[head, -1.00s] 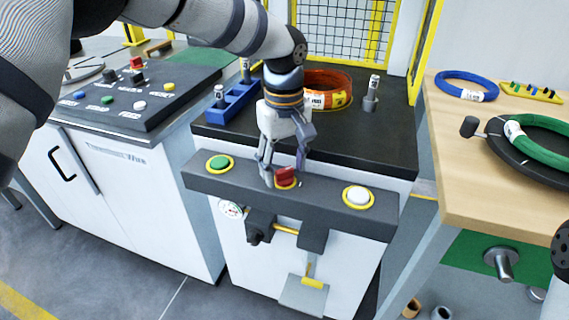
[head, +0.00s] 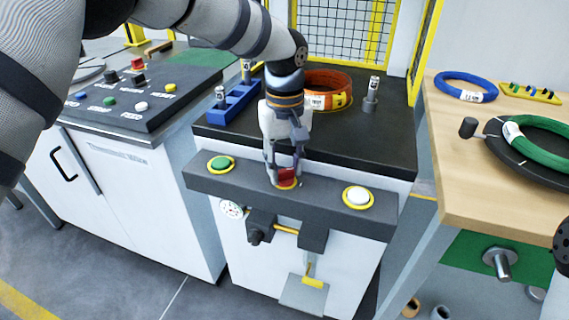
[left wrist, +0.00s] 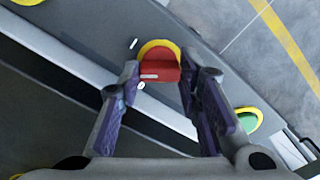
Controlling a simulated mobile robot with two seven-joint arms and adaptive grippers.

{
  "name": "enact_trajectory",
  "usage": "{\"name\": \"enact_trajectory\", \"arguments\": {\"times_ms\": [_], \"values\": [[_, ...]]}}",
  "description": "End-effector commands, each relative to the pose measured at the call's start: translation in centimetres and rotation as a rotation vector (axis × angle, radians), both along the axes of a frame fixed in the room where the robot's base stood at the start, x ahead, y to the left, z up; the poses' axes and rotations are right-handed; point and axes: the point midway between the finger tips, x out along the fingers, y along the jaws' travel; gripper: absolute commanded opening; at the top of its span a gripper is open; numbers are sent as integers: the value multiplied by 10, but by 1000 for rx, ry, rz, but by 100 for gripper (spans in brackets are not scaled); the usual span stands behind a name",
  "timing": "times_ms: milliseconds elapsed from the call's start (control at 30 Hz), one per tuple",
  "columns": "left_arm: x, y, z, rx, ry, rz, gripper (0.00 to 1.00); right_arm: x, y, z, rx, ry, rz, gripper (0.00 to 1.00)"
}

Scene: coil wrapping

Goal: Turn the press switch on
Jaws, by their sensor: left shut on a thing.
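The red press switch (head: 287,174) sits in a yellow ring in the middle of the dark front bar (head: 325,199) of the press. My left gripper (head: 285,178) comes down from above and is shut on the red switch, one finger on each side. In the left wrist view the red switch (left wrist: 160,70), with a white mark on its face, is between the purple-grey fingertips (left wrist: 159,76). The fingers partly hide the switch in the head view. My right gripper is not in view.
A green button (head: 220,164) and a white button (head: 357,197) flank the switch on the bar. Behind are a blue block (head: 233,104), an orange coil (head: 327,90) and a grey post (head: 371,97). A wooden table (head: 455,165) with coils stands at right, a control panel (head: 135,98) at left.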

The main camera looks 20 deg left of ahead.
Motion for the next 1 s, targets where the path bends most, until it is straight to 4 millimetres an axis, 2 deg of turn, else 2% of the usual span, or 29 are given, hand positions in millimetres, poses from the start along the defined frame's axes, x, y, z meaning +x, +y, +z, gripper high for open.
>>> {"name": "enact_trajectory", "arguments": {"times_ms": [500, 1000], "values": [[0, 0, 0, 2, 0, -434, 4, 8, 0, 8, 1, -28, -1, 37], [0, 0, -1, 0, 1, -654, 4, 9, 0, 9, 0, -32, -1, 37]]}}
